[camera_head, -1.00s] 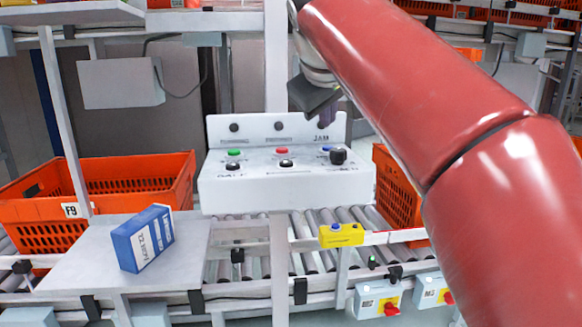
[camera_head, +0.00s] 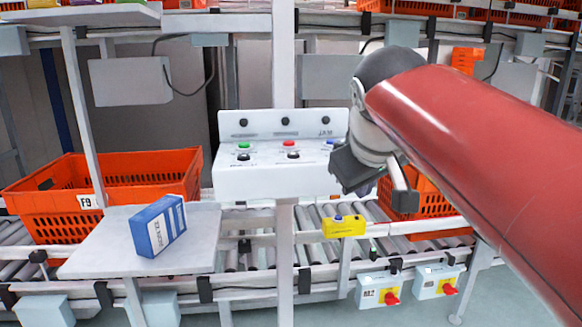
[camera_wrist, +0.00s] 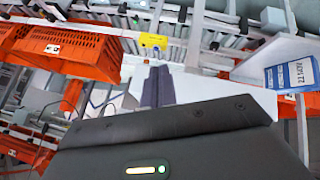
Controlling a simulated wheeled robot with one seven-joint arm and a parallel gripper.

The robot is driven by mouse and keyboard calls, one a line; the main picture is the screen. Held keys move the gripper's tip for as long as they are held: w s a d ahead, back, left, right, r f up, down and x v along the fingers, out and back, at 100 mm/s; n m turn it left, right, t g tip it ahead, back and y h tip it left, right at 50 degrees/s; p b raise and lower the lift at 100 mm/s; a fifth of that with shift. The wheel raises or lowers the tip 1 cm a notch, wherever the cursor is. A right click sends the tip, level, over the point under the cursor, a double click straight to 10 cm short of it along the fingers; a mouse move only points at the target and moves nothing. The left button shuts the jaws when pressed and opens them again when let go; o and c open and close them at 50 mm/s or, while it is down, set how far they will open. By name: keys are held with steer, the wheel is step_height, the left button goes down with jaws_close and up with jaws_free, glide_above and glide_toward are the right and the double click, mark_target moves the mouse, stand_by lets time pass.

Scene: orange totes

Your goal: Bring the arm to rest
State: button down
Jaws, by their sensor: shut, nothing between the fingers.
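My arm (camera_head: 470,150) reaches in from the right of the head view. My gripper (camera_head: 363,188) hangs at its end, in front of the right part of the white control box (camera_head: 255,181), and hides that part. Whether it touches the box cannot be told. In the wrist view my gripper's two dark fingers (camera_wrist: 158,78) are together with nothing between them.
A blue box (camera_head: 158,227) stands on a grey shelf (camera_head: 95,262) at left. An orange tote (camera_head: 130,175) is behind it; another tote (camera_head: 425,215) is partly behind my arm. A roller conveyor (camera_head: 255,222) and yellow device (camera_head: 344,226) lie below the control box.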

steer(key=s+d+f+m+g, duration=0.1)
steer(key=s+d+f+m, duration=0.1)
steer(key=s+f, duration=0.6)
steer(key=s+d+f+m+g+y, duration=0.1)
steer(key=s+d+f+m, duration=0.1)
steer(key=s+f, duration=0.6)
step_height(320, 180, down, 8)
steer(key=shift+s+r+m, duration=0.15)
steer(key=shift+s+m, duration=0.15)
steer(key=shift+m, duration=0.2)
